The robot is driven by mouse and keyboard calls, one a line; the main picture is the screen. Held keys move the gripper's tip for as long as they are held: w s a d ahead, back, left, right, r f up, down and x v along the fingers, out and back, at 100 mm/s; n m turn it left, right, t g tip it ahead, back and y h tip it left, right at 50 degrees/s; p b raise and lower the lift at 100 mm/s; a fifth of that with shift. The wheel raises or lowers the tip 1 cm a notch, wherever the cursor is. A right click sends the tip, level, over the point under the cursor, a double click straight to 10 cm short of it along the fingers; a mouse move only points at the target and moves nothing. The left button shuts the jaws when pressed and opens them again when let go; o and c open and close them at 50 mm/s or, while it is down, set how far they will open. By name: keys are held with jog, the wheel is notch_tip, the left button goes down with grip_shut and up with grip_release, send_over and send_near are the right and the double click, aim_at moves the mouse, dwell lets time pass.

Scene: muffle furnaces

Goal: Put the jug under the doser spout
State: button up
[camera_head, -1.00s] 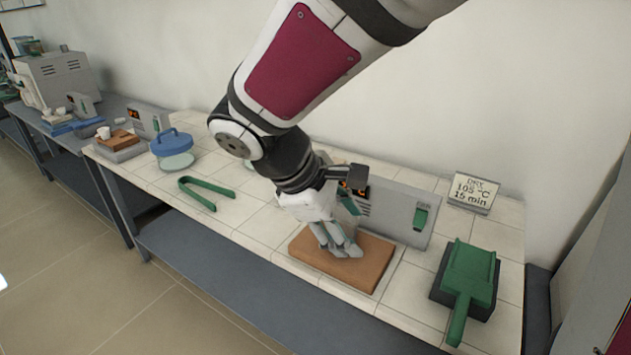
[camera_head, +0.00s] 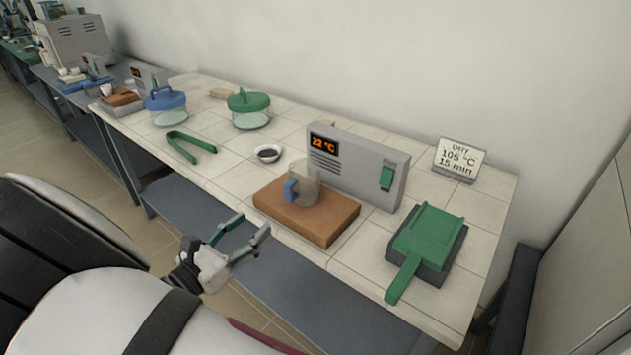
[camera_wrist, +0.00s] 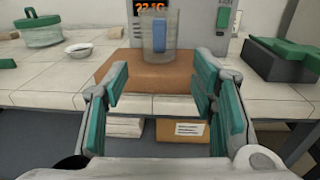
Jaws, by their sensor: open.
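The jug (camera_head: 308,184) is a clear grey vessel with a blue handle, standing upright on a brown block (camera_head: 318,222) in front of a grey box with a "22 °C" display (camera_head: 352,165). In the wrist view the jug (camera_wrist: 153,45) stands straight ahead, its blue part facing me. My gripper (camera_head: 247,240) is open and empty, apart from the jug, in front of the table's edge. In the wrist view its green-padded fingers (camera_wrist: 165,90) stand wide apart, with the brown block between and beyond them. I cannot make out a doser spout.
A green long-handled tool (camera_head: 428,245) lies on a dark block at right. A "DRY 105 °C 15 min" sign (camera_head: 458,158) stands behind. A small bowl (camera_head: 268,153), green tongs (camera_head: 190,146) and lidded green (camera_head: 248,108) and blue (camera_head: 166,104) vessels stand at left.

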aim_at(287, 195)
jog(key=x, duration=0.8)
jog(key=shift+d, duration=0.1)
jog(key=shift+x, duration=2.75)
jog(key=shift+r, duration=0.15)
grip_shut()
